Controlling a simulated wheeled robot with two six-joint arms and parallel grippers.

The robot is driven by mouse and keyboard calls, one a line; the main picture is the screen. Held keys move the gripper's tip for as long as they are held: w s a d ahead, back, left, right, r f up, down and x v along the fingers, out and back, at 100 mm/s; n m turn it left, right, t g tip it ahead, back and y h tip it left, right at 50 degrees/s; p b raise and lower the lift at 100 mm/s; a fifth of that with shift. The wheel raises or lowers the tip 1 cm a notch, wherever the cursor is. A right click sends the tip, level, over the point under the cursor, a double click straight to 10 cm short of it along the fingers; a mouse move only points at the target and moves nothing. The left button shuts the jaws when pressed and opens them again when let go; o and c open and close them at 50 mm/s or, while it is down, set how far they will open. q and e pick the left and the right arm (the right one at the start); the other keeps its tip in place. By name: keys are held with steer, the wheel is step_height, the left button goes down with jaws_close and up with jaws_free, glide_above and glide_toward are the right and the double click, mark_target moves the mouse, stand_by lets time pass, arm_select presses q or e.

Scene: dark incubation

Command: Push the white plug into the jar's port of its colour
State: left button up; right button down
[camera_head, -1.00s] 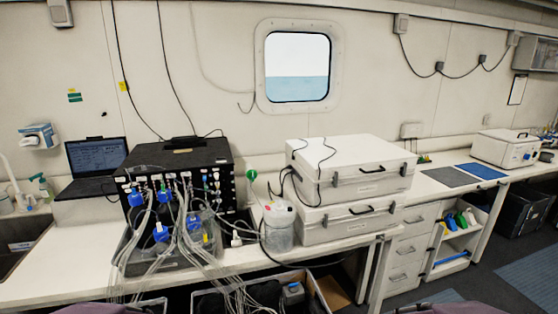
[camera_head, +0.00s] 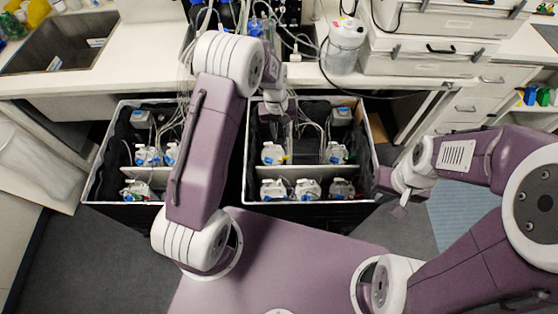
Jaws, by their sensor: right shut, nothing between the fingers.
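A clear jar (camera_head: 344,48) with a white lid and a small red spot on top stands on the bench, left of the white cases. A small white piece (camera_head: 295,53), which may be the white plug, stands on the bench just left of the jar. The jar's port colours are too small to tell. My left gripper (camera_head: 277,108) points down over the right-hand crate, below the bench edge; its fingers are too small and cluttered to read. My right gripper (camera_head: 404,200) is shut and empty, right of that crate, in front of the bench and far from the jar.
Two dark crates, left (camera_head: 97,168) and right (camera_head: 372,160), hold several white-capped bottles with tubing under the bench edge. White cases (camera_head: 425,62) stand right of the jar. A dark cable loops along the bench front. A sink (camera_head: 60,45) is at left.

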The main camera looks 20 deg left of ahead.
arm_select(q)
steer(key=g, duration=0.2)
glide_toward(279, 180)
steer(key=w+r, duration=0.3)
steer(key=w, duration=0.1)
steer(key=shift+g, duration=0.3)
steer(key=b+x, duration=0.2)
steer(key=x, duration=0.2)
steer(key=s+b+x, duration=0.1)
steer(key=b+x, duration=0.1)
steer(key=x, duration=0.3)
steer(key=s+b+x, duration=0.1)
steer(key=b+x, duration=0.1)
steer(key=x, duration=0.3)
steer(key=shift+a+r, duration=0.1)
steer(key=shift+r, duration=0.1)
steer(key=shift+r, duration=0.1)
steer(key=shift+c, duration=0.3)
jaws_close()
steer(key=shift+r, duration=0.15)
